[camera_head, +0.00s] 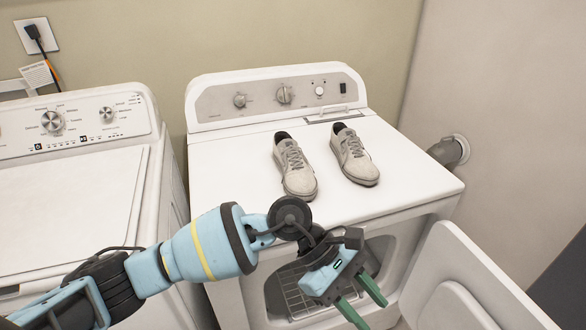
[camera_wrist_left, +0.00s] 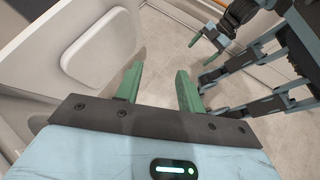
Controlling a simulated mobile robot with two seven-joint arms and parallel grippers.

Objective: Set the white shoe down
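Two off-white, greyish shoes stand side by side on top of the dryer (camera_head: 400,200), toes toward the front. The left shoe (camera_head: 295,168) is nearer the front edge than the right shoe (camera_head: 354,156). My left gripper (camera_head: 373,316) is in front of the dryer, below its top and apart from both shoes. Its green fingers are spread with nothing between them, as the left wrist view (camera_wrist_left: 160,68) also shows. My right gripper (camera_wrist_left: 207,38) is small at the top of the left wrist view; its finger gap is unclear.
The dryer door (camera_head: 475,285) hangs open at the right, beside my left gripper. A wire rack (camera_head: 305,300) shows inside the drum opening. A washing machine (camera_head: 70,200) stands at the left. The dryer top is bare around the shoes. A vent pipe (camera_head: 447,152) enters the right wall.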

